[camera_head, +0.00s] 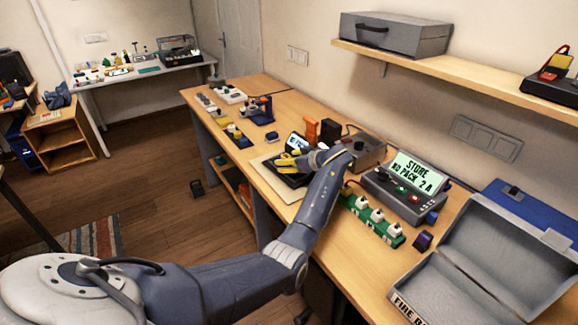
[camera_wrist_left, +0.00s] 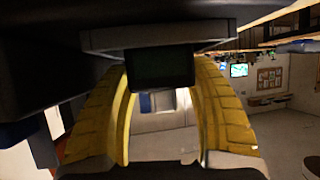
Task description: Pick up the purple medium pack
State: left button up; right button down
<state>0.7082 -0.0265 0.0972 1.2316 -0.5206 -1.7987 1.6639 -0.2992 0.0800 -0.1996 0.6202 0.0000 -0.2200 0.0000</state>
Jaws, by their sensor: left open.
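A small dark purple pack (camera_head: 422,241) stands on the workbench at the right in the head view, between the green strip and the open grey case. My left gripper (camera_head: 286,160) has yellow fingers and is over the dark device on the pale board, well to the left of the purple pack and apart from it. In the left wrist view its yellow fingers (camera_wrist_left: 160,115) are spread, with a dark block showing near the top between them; I cannot tell what that block is. The purple pack cannot be made out in the wrist view. My right gripper is not in view.
The open grey case (camera_head: 440,292) fills the bench's near right end. A shelf (camera_head: 470,80) hangs above.

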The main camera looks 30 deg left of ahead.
pick_arm(q)
grip_shut()
dwell(0.3)
